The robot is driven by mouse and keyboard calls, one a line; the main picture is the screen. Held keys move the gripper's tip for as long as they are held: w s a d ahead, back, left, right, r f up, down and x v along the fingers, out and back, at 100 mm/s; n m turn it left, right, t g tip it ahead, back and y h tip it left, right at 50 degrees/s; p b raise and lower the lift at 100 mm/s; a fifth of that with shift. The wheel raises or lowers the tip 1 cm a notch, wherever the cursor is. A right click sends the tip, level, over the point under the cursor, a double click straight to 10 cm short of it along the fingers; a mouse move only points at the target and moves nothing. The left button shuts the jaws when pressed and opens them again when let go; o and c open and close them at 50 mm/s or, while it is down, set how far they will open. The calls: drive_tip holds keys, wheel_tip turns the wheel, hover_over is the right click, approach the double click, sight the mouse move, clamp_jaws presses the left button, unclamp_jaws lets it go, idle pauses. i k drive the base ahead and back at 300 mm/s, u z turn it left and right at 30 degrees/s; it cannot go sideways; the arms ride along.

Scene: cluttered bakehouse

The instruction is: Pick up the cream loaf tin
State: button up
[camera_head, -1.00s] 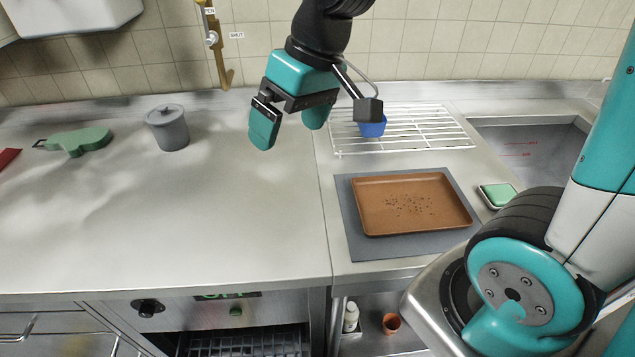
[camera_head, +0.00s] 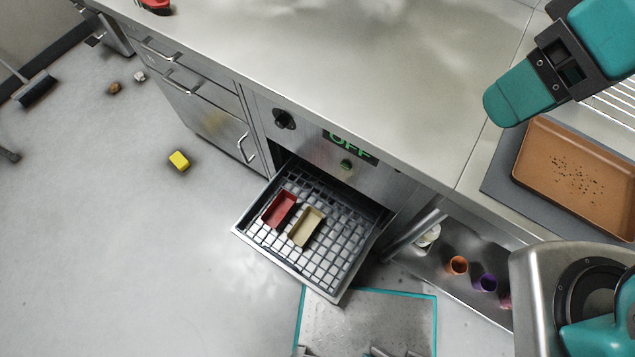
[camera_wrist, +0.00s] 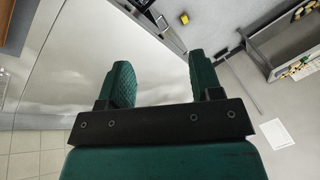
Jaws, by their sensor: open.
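The cream loaf tin (camera_head: 306,228) lies on the grid of a pulled-out rack drawer (camera_head: 342,243) below the counter in the head view. A red loaf tin (camera_head: 280,210) lies just left of it on the same grid. My gripper (camera_head: 515,95) is above the counter at the upper right, well above and apart from the tin; only part of it shows there. In the wrist view my gripper (camera_wrist: 158,82) has its two green fingers spread, with nothing between them. The cream tin is not visible to me in the wrist view.
The steel counter (camera_head: 370,60) stands above and behind the drawer. A low shelf holds an orange cup (camera_head: 457,265) and a purple cup (camera_head: 485,282). A yellow block (camera_head: 179,160) lies on the open floor at the left.

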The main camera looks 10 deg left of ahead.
sight(304, 225)
drive_tip(key=z, duration=1.2)
drive_tip(key=k, duration=1.25)
drive_tip(key=u, duration=1.35)
drive_tip(key=k, duration=0.55)
drive_tip(key=z, duration=0.3)
drive_tip(key=i, duration=1.3)
drive_tip(key=u, duration=0.5)
